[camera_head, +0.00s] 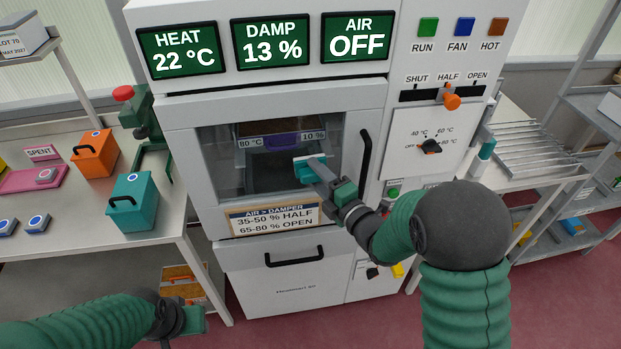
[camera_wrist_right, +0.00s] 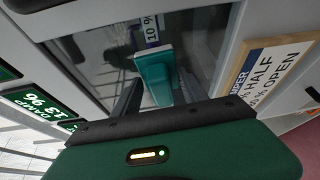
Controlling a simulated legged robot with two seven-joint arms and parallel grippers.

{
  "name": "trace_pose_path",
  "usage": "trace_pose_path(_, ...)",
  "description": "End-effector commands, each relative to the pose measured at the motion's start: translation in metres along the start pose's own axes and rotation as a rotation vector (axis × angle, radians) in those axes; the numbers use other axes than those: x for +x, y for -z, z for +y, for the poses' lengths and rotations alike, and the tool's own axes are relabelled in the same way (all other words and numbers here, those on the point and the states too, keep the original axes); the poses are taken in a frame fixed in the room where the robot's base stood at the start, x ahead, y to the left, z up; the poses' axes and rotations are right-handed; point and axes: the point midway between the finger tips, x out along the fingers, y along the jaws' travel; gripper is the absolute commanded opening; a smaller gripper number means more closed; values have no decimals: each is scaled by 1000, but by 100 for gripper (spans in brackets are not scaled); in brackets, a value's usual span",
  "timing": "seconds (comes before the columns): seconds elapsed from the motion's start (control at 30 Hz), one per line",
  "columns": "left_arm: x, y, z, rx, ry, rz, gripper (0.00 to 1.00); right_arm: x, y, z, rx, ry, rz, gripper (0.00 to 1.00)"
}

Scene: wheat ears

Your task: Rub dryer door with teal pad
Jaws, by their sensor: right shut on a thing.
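The dryer door (camera_head: 220,180) is a white frame around a dark glass window, and it is closed. My right gripper (camera_head: 318,176) is shut on the teal pad (camera_head: 304,170), which is at the right part of the window. The pad also shows in the right wrist view (camera_wrist_right: 154,75) between the dark fingers, in front of the glass. I cannot tell for certain whether it touches the glass. My left gripper (camera_head: 194,318) is low at the left, in front of the left table, and its fingers are not clear.
A dark vertical handle (camera_head: 365,165) stands right of the window. A sign (camera_head: 276,218) sits below it. The left table (camera_head: 70,240) holds a teal box (camera_head: 132,200), an orange box (camera_head: 95,153) and a pink tray (camera_head: 35,179). A wire rack (camera_head: 530,150) is at the right.

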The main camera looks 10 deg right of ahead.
Motion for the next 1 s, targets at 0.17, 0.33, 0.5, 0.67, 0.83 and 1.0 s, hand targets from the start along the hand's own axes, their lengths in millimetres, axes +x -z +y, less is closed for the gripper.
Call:
trace_pose_path(0.17,8,-2,0,0,0,0,36,2,5,0,0,-3,0,18)
trace_pose_path(0.33,16,-4,0,0,0,0,36,9,23,0,1,-3,2,18)
trace_pose_path(0.5,19,-5,0,0,0,0,36,14,34,2,0,-3,0,18)
trace_pose_path(0.67,22,-5,0,0,0,0,36,17,40,2,0,-3,1,18)
trace_pose_path(0.83,30,-7,0,0,0,0,36,26,57,2,0,-3,2,18)
trace_pose_path(1.0,33,-8,0,0,0,0,36,31,66,4,1,-2,-1,18)
